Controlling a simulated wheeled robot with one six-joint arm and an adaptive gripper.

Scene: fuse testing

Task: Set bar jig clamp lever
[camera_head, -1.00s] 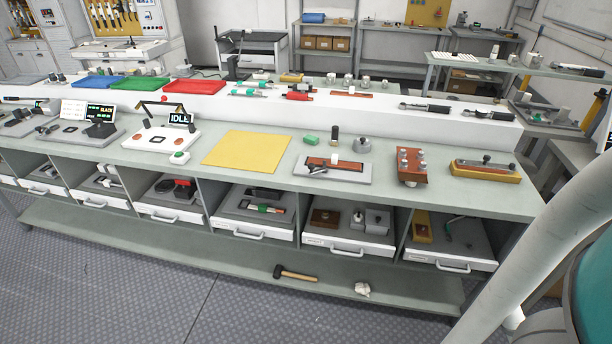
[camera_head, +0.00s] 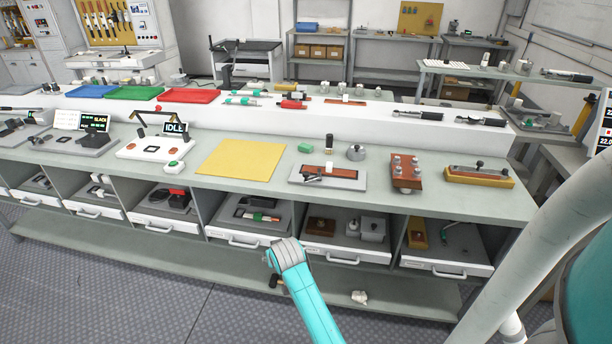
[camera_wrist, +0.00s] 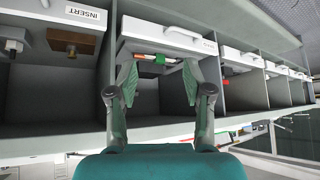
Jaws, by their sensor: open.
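The jig (camera_head: 357,182) is a pale grey plate on the bench top, right of the yellow mat. A reddish-brown bar lies along it. A small white upright part and a dark-and-light lever-like part (camera_head: 311,178) sit on the plate; the lever's exact position is too small to tell. My gripper (camera_wrist: 160,76) is open and empty in the wrist view, its fingers apart in front of a drawer below the bench. The jig cannot be made out in the wrist view. In the head view only my arm's teal and grey links show, below and in front of the jig.
A yellow mat (camera_head: 240,159) lies left of the jig. A brown block with metal knobs (camera_head: 406,173) and a yellow-based fixture (camera_head: 480,176) stand to its right. A black-topped cylinder and a round metal weight (camera_head: 356,153) stand behind. Drawers (camera_head: 344,252) open below the bench.

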